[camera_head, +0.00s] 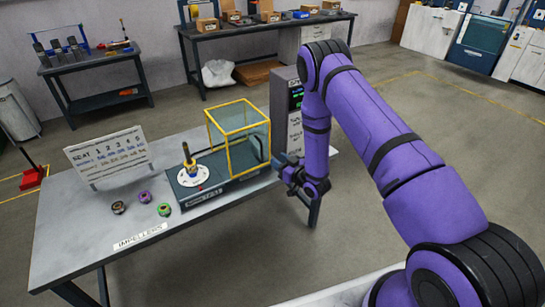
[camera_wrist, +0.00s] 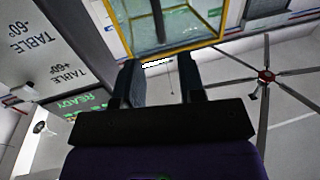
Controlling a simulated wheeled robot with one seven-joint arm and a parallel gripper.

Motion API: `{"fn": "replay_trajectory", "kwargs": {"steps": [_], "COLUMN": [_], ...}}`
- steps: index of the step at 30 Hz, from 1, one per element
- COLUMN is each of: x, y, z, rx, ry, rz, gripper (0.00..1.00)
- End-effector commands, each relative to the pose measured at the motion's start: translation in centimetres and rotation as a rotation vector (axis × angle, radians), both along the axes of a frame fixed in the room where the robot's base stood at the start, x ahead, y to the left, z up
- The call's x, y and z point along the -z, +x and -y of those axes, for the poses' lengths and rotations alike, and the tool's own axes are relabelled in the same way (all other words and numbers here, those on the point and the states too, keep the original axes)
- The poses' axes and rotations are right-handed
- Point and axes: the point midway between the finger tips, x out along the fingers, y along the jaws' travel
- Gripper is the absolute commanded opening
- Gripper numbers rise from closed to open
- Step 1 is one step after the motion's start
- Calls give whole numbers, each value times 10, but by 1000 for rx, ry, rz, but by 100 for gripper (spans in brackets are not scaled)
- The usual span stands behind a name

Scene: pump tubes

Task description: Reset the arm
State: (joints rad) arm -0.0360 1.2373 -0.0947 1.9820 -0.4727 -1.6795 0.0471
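My purple arm reaches down from the right in the head view. My gripper (camera_head: 306,192) hangs beside the right edge of the grey table (camera_head: 95,245), to the right of the yellow-framed clear box (camera_head: 228,140). In the wrist view my gripper (camera_wrist: 161,80) has its two dark fingers apart, with nothing seen between them. The yellow frame (camera_wrist: 175,50) shows beyond the fingertips. A grey device (camera_head: 195,185) on the table bears a white disc (camera_head: 192,178) with an upright brass-coloured part.
A tall grey control column (camera_head: 284,105) with a green display stands close behind my gripper. Three small impellers (camera_head: 144,197), a seat chart (camera_head: 108,157) and an "IMPELLERS" label (camera_head: 140,237) are on the table. Open floor lies right of the table.

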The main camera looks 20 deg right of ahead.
Motion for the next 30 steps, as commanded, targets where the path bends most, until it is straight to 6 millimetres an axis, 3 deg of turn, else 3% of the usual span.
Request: {"fn": "replay_trajectory", "kwargs": {"steps": [16,20,23,30], "x": [0,-8,-28,-103], "y": [-5,-1,10,35], "z": [3,3,5,14], "rx": [1,6,23,95], "ry": [0,-9,-35,-129], "rz": [0,-4,-20,-104], "gripper": [36,36,36,36]}}
